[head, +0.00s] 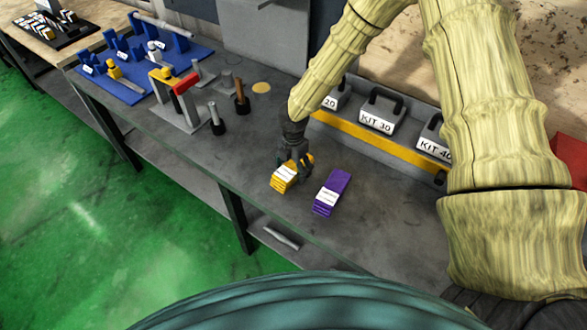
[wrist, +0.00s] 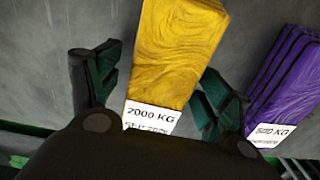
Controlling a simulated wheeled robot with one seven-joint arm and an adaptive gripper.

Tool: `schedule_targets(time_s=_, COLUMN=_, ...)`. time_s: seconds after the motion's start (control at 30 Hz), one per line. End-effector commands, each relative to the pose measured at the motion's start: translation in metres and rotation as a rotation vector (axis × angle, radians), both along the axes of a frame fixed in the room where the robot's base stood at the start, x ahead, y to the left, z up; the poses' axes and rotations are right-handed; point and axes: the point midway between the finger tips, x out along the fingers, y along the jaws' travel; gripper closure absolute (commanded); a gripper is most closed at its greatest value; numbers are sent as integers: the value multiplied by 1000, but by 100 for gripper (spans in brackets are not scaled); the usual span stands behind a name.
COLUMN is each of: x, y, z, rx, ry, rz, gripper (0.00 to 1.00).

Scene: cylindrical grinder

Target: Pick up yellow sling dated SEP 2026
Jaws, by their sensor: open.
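The yellow sling (head: 283,180) is a folded stack with a white label, lying on the grey bench near its front edge. In the wrist view the yellow sling (wrist: 178,55) shows a label reading 2000 KG, with a second line partly hidden that looks like SEP 2026. My gripper (head: 297,165) is directly over the yellow sling, fingers pointing down. In the wrist view my gripper (wrist: 157,95) is open, with one finger on each side of the yellow sling. I cannot tell whether the fingers touch it.
A purple sling stack (head: 332,192), labelled 500 KG in the wrist view (wrist: 288,90), lies close to the right. Kit cases (head: 381,119) stand in a yellow-edged rack behind. A blue tray (head: 140,65) and a red-topped stand (head: 183,95) are at left.

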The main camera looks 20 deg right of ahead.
Motion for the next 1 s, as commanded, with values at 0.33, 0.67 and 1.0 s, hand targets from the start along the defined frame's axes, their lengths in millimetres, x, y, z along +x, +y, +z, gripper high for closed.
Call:
schedule_targets(time_s=0.33, x=0, y=0, z=0, rx=0, ry=0, rz=0, gripper=69)
schedule_targets(time_s=0.67, x=0, y=0, z=1, rx=0, ry=0, rz=0, gripper=80)
schedule_targets(time_s=1.0, x=1, y=0, z=23, rx=0, ry=-2, rz=-1, gripper=80)
